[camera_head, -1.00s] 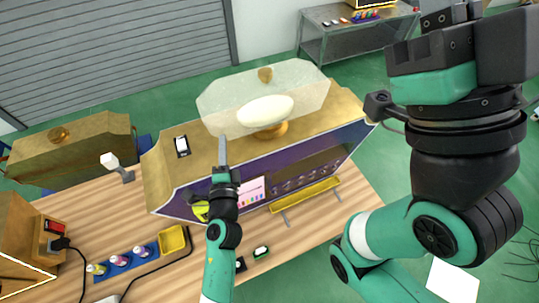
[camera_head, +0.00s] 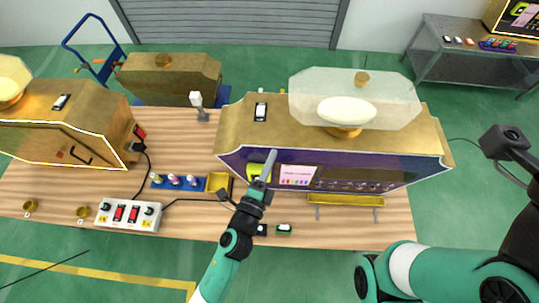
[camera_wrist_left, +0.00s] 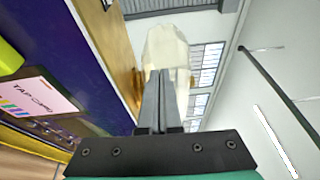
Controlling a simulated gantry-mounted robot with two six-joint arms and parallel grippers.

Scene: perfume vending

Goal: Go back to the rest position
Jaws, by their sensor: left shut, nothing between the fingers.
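My left gripper (camera_head: 268,163) is shut and empty. Its fingers point up in front of the purple front panel of the perfume vending machine (camera_head: 400,177). In the left wrist view the closed fingers (camera_wrist_left: 158,95) stand upright, with the purple panel (camera_wrist_left: 75,50) to their left. I cannot tell the exact gap to the machine. A translucent cover with a white oval shape (camera_head: 346,110) sits on top of the machine. My right arm shows at the right edge of the head view, but its gripper is outside the picture.
A gold machine (camera_head: 60,135) stands at the left on the wooden table (camera_head: 190,140). A blue tray with small bottles (camera_head: 172,182) and a white switch box (camera_head: 128,215) lie left of my left gripper. A yellow ledge (camera_head: 345,199) runs below the machine. A metal table (camera_head: 470,60) stands behind right.

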